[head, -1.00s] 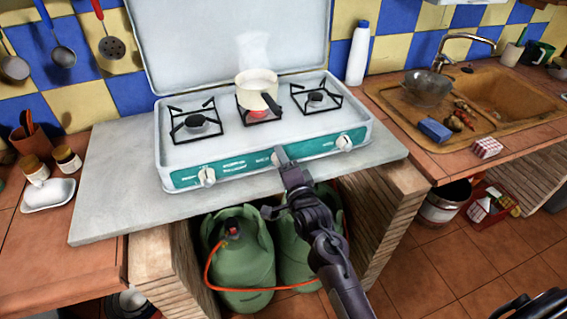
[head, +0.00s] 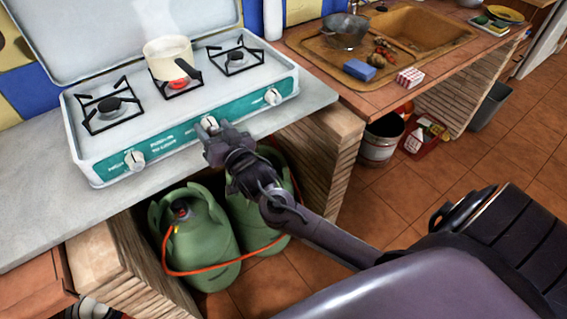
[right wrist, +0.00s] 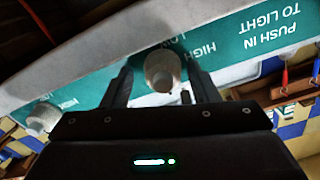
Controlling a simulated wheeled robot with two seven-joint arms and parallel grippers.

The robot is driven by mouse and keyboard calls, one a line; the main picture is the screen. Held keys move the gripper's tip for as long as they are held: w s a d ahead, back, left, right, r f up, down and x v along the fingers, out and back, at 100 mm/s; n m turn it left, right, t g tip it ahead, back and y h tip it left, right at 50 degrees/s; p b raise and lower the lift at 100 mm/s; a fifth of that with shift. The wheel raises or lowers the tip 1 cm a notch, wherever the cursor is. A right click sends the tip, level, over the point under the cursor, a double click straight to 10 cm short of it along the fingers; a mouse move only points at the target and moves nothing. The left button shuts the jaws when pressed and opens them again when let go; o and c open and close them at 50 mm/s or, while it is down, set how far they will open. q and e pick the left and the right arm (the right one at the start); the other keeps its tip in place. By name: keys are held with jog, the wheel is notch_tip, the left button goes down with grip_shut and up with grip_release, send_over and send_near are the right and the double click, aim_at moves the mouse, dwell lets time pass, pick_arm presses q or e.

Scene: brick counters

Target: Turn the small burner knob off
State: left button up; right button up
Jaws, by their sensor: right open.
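The white stove (head: 185,112) has a teal front panel with three white knobs. The middle knob (head: 209,124) is directly in front of my right gripper (head: 213,140). In the right wrist view this knob (right wrist: 161,70) sits between the two spread fingers (right wrist: 160,78), with a gap on both sides. The gripper is open and not closed on it. The left knob (head: 134,159) and right knob (head: 272,96) stand apart from the gripper. The middle burner (head: 180,85) glows red under a steaming cream pot (head: 167,58). My left gripper is not in view.
The pot's dark handle (head: 190,68) points toward the front right. Green gas bottles (head: 197,240) with an orange hose stand below the counter (head: 40,225). A sink (head: 425,40), a blue sponge (head: 359,70) and a red-striped box (head: 410,77) are at the right.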

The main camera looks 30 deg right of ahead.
jog(key=n, duration=0.3)
jog(key=shift+a+r+n, duration=0.1)
jog(key=shift+a+n, duration=0.05)
jog(key=shift+n, duration=0.15)
jog(key=n+b, duration=0.1)
jog(key=n, duration=0.1)
jog(key=shift+n, duration=0.3)
jog(key=s, duration=0.8)
jog(key=s+d+f+g+p, duration=0.2)
jog(key=s+d+f+g, duration=0.1)
jog(key=f, duration=0.7)
jog(key=s+d+f+g+h+p, duration=0.1)
jog(key=s+d+f+g+p, duration=0.1)
jog(key=f, duration=0.8)
jog(key=s+d+f+g+h+p, duration=0.1)
jog(key=s+d+f+g+p, duration=0.1)
jog(key=f, duration=0.8)
jog(key=shift+s+d+f+n+g, duration=0.3)
jog(key=shift+s+d+g, duration=0.5)
jog(key=shift+d, duration=0.45)
